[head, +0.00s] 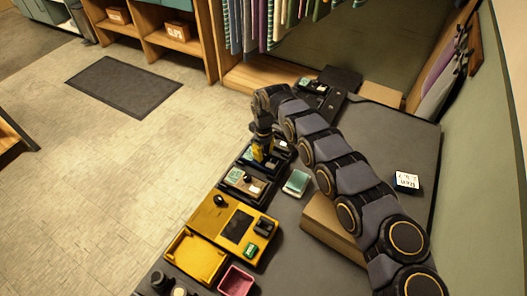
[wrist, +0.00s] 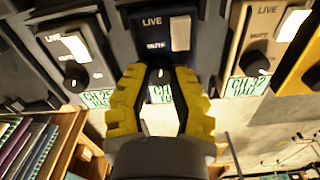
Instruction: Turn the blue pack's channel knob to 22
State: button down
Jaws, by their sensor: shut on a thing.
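The blue pack (wrist: 165,32) is in the middle of the wrist view, marked LIVE and MUTE beside a pale switch. Its black channel knob (wrist: 160,77) has a light pointer mark. My gripper (wrist: 160,72) has its yellow fingers on both sides of this knob and is shut on it. A pale label with green writing (wrist: 160,94) shows between the fingers; its edges are hidden, and I cannot read the number. In the head view my gripper (head: 262,152) is down over the row of packs and covers most of the blue pack.
A yellow unit (head: 232,222), a yellow tray (head: 196,257) and a pink tray (head: 236,281) are nearer. A card (head: 407,180) lies right of my arm.

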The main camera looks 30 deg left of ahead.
aim_at(264, 154)
jog(key=shift+f+n, duration=0.15)
jog(key=shift+n, duration=1.05)
jog(key=shift+s, duration=0.1)
jog(key=c, duration=0.8)
grip_release()
jog(key=shift+r, duration=0.5)
notch_tip(264, 154, up, 11)
jog(key=shift+d+r, duration=0.1)
